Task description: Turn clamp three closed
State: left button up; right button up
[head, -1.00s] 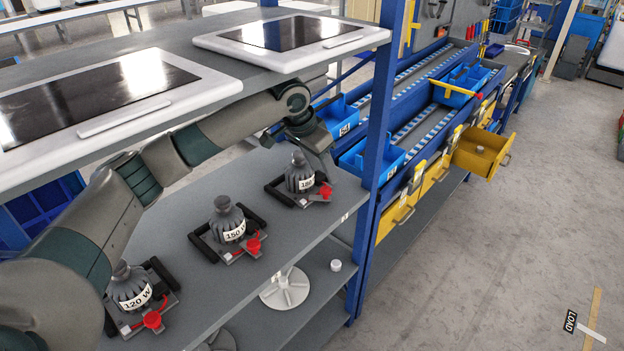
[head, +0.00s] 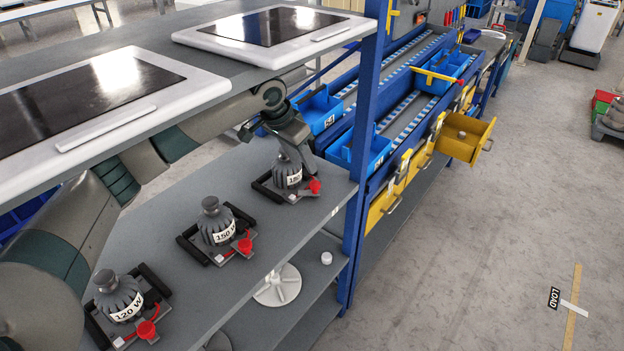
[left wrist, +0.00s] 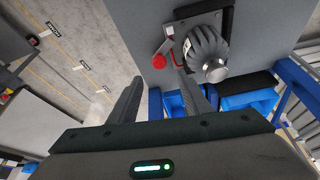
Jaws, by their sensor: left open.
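Three dark ribbed units stand in clamp fixtures on the grey shelf, labelled 120 W (head: 122,300), 150 W (head: 216,224) and, farthest, one whose label seems to read 180 (head: 288,174). Each fixture has a red knob; the farthest red knob (head: 314,186) is at its fixture's right front. My left gripper (head: 303,158) reaches down beside the farthest unit, partly hidden behind it. In the left wrist view its fingers are open and empty, with a red knob (left wrist: 159,62) near the gap between the fingertips and a ribbed unit (left wrist: 207,50) to the right. My right gripper is not in view.
An upper shelf with two white-framed dark panels (head: 265,27) hangs over my left arm. A blue post (head: 366,120) stands right of the farthest fixture. Blue bins (head: 365,150) and an open yellow drawer (head: 468,138) lie beyond.

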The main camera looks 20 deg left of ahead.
aim_at(314, 184)
pick_arm(q)
jog(key=p+x, duration=0.2)
jog(key=x, duration=0.6)
jog(key=shift+w+d+f, duration=0.1)
jog(key=shift+w+f, duration=0.05)
jog(key=shift+f, duration=0.2)
jog(key=shift+x, duration=0.85)
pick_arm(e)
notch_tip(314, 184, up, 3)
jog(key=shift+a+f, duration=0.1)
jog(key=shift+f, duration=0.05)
pick_arm(q)
jog(key=c, duration=0.9)
jog(key=shift+c, duration=0.6)
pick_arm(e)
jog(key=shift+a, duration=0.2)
